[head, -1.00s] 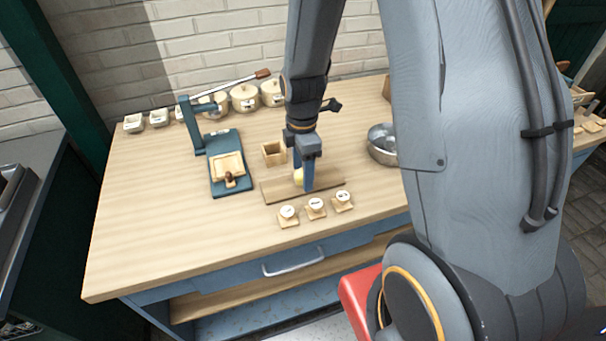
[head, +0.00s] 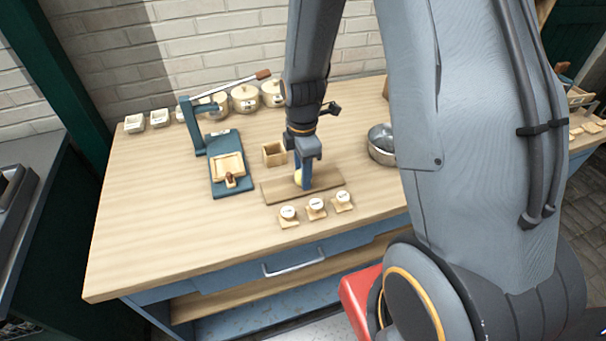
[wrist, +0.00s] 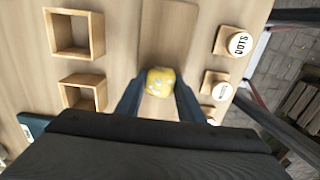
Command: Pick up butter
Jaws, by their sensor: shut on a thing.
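The butter (wrist: 161,81) is a small yellow lump with pale specks, and it shows between my fingertips in the wrist view. In the head view the butter (head: 298,177) is partly hidden by my gripper (head: 304,180). It is at the brown wooden board (head: 328,184) on the bench. My gripper (wrist: 160,98) points down with a finger on each side of the butter and is shut on it. I cannot tell whether the butter touches the board.
Three round labelled stamps (head: 316,205) stand in front of the board. A square wooden box (head: 274,154) stands behind it, and a blue press (head: 231,175) is to the left. A metal bowl (head: 381,146) is to the right. The bench's left front is clear.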

